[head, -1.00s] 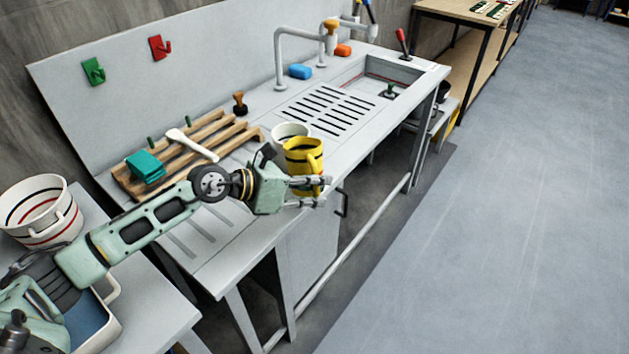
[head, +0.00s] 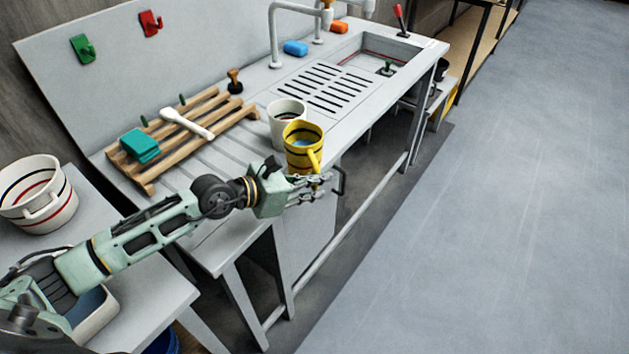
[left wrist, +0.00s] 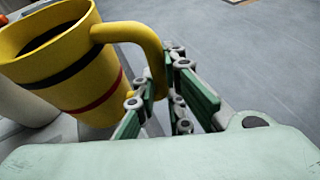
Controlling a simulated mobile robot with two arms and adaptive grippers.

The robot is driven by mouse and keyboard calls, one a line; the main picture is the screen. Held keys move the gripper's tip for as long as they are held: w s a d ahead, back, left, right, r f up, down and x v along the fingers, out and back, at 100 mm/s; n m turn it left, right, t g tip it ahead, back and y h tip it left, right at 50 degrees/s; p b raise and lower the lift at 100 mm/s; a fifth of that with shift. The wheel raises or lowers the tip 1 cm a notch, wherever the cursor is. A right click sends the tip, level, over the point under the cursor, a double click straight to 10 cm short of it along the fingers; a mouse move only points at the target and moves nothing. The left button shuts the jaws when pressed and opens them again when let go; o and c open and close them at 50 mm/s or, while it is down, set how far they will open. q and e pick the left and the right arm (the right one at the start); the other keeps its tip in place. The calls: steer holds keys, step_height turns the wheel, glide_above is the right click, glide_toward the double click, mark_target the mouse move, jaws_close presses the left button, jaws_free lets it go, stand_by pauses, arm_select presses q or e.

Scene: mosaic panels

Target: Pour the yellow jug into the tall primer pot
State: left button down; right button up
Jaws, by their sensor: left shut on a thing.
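The yellow jug (head: 301,158) has dark bands and a bluish inside, and looks about upright in the head view. My left gripper (head: 318,190) is shut on its handle, on the jug's near side. The jug (left wrist: 75,75) fills the left of the left wrist view, where the gripper (left wrist: 160,105) closes around the handle's lower part. A white pot (head: 281,126), likely the tall primer pot, stands just behind and left of the jug, which overlaps it in the picture. I cannot tell whether they touch. My right gripper is out of view.
The grey sink bench (head: 215,235) has a wooden rack (head: 195,140) with a teal block and white tool. A wider striped white pot (head: 38,205) stands on the left table. Taps and coloured blocks are at the back. The floor at right is clear.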

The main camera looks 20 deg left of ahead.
mark_target(315, 169)
arm_select(q)
steer(key=shift+r, duration=0.15)
steer(key=shift+r+p, duration=1.9)
steer(key=shift+r, duration=0.05)
